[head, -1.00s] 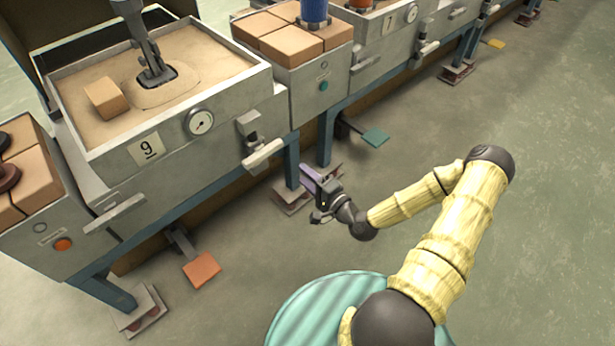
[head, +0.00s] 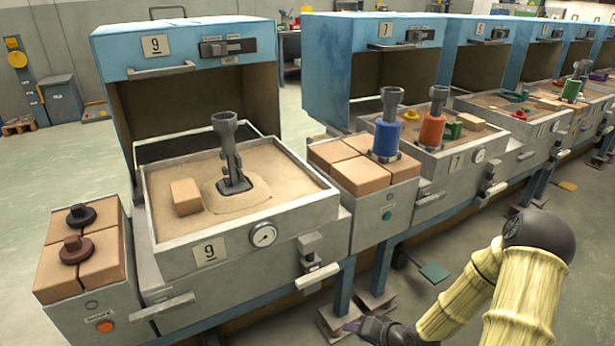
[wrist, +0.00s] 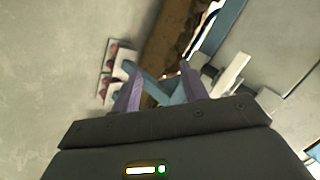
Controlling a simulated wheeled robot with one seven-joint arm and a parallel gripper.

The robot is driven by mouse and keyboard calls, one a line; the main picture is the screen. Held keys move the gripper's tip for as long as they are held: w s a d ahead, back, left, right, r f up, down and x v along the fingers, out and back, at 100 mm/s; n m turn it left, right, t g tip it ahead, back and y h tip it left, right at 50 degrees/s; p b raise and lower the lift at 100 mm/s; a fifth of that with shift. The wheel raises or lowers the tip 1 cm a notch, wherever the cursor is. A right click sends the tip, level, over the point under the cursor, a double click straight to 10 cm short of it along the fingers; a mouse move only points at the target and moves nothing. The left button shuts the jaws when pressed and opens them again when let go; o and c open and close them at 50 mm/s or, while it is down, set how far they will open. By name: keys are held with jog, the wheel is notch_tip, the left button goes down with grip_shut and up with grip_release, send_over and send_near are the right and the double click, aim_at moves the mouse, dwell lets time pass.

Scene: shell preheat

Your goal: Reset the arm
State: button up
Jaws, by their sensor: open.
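My gripper (head: 372,330) is low at the bottom of the head view, in front of the row of machines and partly cut off by the frame edge. In the wrist view my gripper (wrist: 158,85) shows two purple fingers spread apart with nothing between them. Beyond them are a blue leg (wrist: 160,92), a foot plate and the floor. My yellow-sleeved arm is bent at the lower right of the head view.
Machine 9 (head: 206,252) stands with its blue hood raised, a grey funnel-topped piece (head: 232,160) and a tan block (head: 186,197) in its sand. Its lever (head: 318,277) juts out near my gripper. A green pedal (head: 434,272) sits low. Floor at lower left is clear.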

jog(key=s+d+r+n+g+h, duration=0.1)
jog(key=s+r+n+g+h, duration=0.15)
jog(key=s+r, duration=0.55)
jog(key=s+d+r+n+g+h, duration=0.15)
jog(key=s+r+h, duration=0.25)
jog(key=r, duration=0.8)
notch_tip(320, 180, up, 38)
jog(key=p, duration=3.8)
jog(key=shift+a, duration=0.3)
